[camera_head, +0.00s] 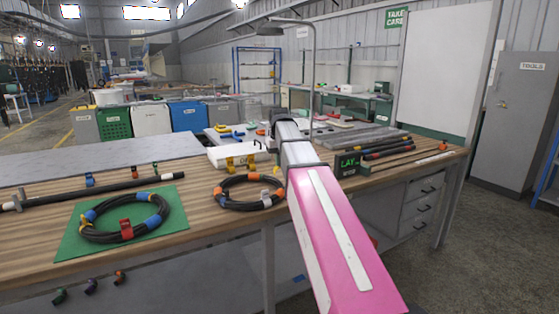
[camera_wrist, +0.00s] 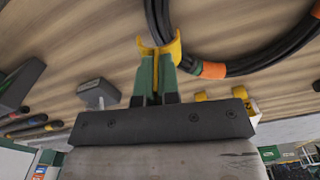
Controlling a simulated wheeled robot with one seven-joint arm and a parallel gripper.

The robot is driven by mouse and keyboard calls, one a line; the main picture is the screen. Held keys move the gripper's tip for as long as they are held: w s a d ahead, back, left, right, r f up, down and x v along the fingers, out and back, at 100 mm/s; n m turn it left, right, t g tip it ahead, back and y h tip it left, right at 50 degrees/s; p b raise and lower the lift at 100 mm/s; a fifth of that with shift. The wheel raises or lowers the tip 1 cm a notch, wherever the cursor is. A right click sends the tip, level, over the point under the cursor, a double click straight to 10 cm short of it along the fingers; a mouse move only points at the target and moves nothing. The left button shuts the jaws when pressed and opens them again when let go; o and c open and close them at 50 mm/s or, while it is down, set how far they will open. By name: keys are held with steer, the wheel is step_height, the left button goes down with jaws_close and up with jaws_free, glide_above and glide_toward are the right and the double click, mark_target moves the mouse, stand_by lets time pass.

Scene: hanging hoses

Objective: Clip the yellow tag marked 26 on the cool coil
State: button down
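My gripper (camera_wrist: 157,75), with green fingers, is shut on a yellow tag (camera_wrist: 173,47) in the wrist view. The tag's forked mouth faces a black hose of the orange-banded coil (camera_wrist: 262,58), very close; I cannot tell whether they touch. No number is readable on it. In the head view that coil (camera_head: 223,198) lies on the bare bench with a grey tag on it. The blue-banded coil (camera_head: 97,236) lies on a green mat (camera_head: 72,244) and carries a red tag (camera_head: 126,229). My arm hides the gripper in the head view.
Other yellow tags (camera_head: 230,163) stand by a white box (camera_head: 228,153). A straight black hose (camera_head: 80,190) lies behind the mat. Bare wood (camera_head: 200,240) lies between the two coils.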

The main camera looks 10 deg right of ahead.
mark_target(279, 183)
steer(key=shift+f, duration=1.55)
steer(key=shift+f, duration=1.85)
stand_by(0.9)
steer(key=c, duration=1.3)
jaws_free()
steer(key=shift+o, duration=0.2)
